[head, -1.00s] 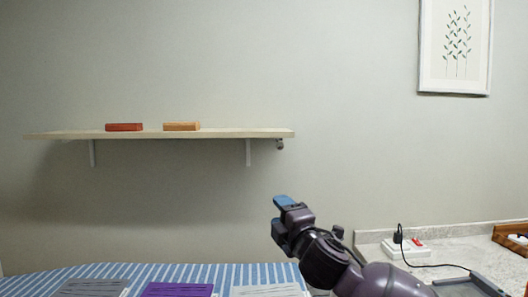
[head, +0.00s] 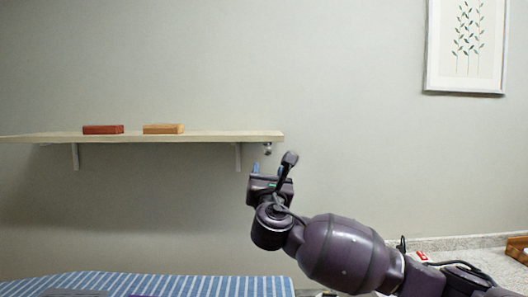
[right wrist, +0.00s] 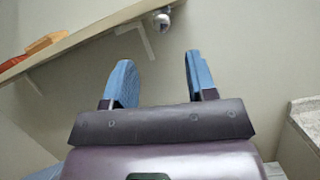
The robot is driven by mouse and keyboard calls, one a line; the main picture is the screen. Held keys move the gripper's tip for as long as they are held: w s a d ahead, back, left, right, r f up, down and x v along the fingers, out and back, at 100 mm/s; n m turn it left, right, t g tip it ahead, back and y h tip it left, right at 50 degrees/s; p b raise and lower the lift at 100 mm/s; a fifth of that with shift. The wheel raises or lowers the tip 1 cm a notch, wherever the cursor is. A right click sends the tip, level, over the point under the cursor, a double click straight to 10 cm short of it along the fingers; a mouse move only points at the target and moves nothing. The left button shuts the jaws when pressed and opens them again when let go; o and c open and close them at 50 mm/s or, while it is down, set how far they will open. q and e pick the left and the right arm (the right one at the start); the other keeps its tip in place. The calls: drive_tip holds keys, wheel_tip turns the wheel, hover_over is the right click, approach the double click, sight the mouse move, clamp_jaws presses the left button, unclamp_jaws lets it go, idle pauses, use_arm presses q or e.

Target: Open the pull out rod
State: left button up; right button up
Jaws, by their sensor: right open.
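The rod's round metal end knob (head: 267,149) shows under the right end of the wooden wall shelf (head: 200,136). The rest of the rod is hidden. In the right wrist view the knob (right wrist: 162,22) hangs beyond the fingertips, near the top. My right gripper (head: 262,168) is just below the knob with its fingers pointing up toward it. In the right wrist view its blue fingers (right wrist: 157,75) are apart, with nothing between them, and do not touch the knob. My left gripper is not in view.
A red block (head: 103,129) and an orange block (head: 163,128) lie on the shelf. White brackets (head: 238,157) hang beneath it. A blue striped surface (head: 190,284) is below left. A counter (head: 470,243) is at right. The wall right of the shelf is clear up to a framed picture (head: 466,45).

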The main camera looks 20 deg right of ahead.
sight(267, 154)
drive_tip(key=x, duration=1.1)
drive_tip(key=shift+d+f, duration=0.1)
drive_tip(key=shift+f, duration=0.1)
clamp_jaws()
